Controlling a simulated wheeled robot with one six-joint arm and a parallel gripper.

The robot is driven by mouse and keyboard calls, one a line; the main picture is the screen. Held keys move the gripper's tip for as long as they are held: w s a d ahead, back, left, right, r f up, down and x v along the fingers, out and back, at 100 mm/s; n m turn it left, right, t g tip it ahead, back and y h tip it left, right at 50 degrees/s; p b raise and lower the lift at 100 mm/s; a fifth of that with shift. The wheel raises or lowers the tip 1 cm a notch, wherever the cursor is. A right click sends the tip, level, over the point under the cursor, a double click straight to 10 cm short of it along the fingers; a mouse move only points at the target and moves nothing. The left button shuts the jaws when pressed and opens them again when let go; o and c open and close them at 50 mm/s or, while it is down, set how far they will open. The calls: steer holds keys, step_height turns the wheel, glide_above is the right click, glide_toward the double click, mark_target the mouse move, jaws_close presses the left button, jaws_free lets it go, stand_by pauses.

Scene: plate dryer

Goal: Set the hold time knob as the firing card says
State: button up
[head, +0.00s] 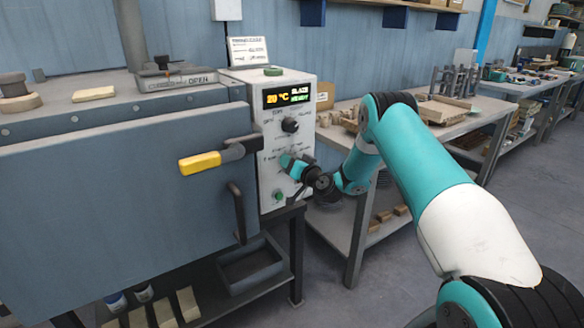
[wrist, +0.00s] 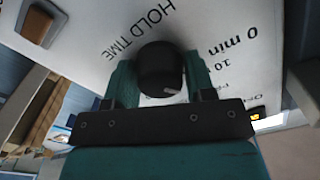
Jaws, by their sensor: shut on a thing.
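The black hold time knob (wrist: 162,66) sits on the white control panel (wrist: 110,20), beside the printed words HOLD TIME. My gripper (wrist: 160,80) has a teal finger on each side of the knob and is shut on it. The marks 0 min and 10 show to the right; other scale marks are partly hidden. A small pale mark shows on the knob, but its setting cannot be told. In the head view my gripper (head: 293,166) is at the panel's lower knob, which it hides. The firing card (head: 248,51) stands on top of the control box; its text is too small to read.
The display (head: 288,95) reads 20 °C, GLAZE and READY. Another black knob (head: 290,125) is just above my gripper, and a green button (head: 278,195) is below. The kiln's yellow handle (head: 200,163) juts out at left. A workbench (head: 430,130) stands right.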

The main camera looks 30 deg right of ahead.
steer(key=m+b, duration=0.1)
steer(key=m, duration=0.4)
steer(key=shift+m, duration=0.3)
steer(key=m, duration=0.4)
steer(key=shift+m, duration=0.3)
steer(key=shift+d, duration=0.1)
steer(key=o, duration=0.9)
steer(key=s+b, duration=0.4)
steer(key=s, duration=0.1)
steer(key=s+b, duration=0.5)
steer(key=s, duration=0.1)
steer(key=s+b, duration=0.5)
steer(key=s, duration=0.1)
steer(key=shift+s+d, duration=0.2)
steer(key=shift+d, duration=0.05)
